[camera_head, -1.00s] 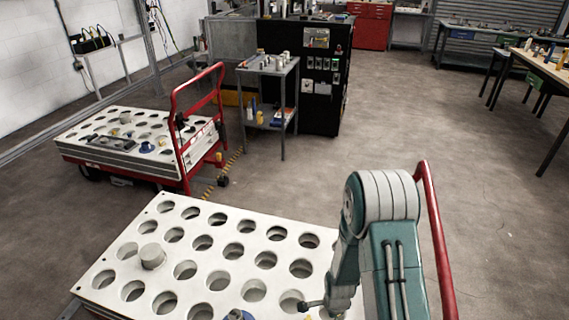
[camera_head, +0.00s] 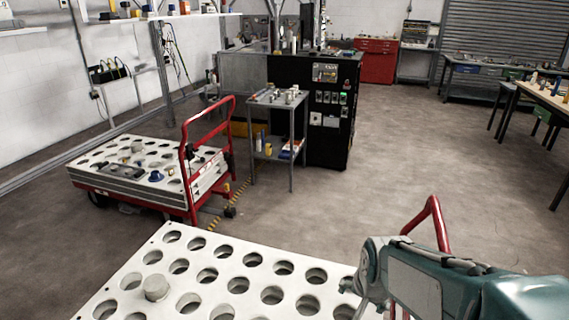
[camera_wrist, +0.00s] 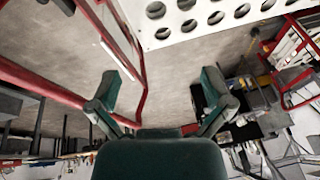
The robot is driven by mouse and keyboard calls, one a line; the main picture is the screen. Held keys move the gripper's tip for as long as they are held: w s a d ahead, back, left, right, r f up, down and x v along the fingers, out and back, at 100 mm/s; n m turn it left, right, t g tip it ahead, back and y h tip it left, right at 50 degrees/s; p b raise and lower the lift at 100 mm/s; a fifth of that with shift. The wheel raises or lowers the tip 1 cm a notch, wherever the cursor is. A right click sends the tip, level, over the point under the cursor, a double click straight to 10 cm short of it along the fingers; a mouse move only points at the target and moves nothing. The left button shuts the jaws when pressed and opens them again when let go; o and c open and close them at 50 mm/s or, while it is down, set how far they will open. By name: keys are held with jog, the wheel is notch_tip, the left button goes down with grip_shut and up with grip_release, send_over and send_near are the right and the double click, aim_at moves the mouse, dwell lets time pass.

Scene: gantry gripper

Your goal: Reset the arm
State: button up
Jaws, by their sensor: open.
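My arm shows at the lower right of the head view, a teal and grey link lying over the right end of the near white cart top. My gripper (camera_wrist: 160,92) shows in the wrist view with its two teal fingers spread wide apart. Nothing is between them; bare floor shows through the gap. In the head view the fingers are hidden or cut off by the picture's edge.
The near cart's white holed top (camera_head: 215,265) carries a pale round cylinder (camera_head: 157,287). Its red handle (camera_head: 430,222) rises close to my arm. A second holed cart (camera_head: 130,172), a small grey table (camera_head: 277,105) and a black machine (camera_head: 330,110) stand beyond. Open floor lies right.

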jog(key=s+r+n+t, duration=0.1)
jog(key=s+r+n, duration=0.5)
jog(key=s+r, duration=0.4)
jog(key=shift+s+t, duration=0.4)
jog(key=shift+s, duration=0.7)
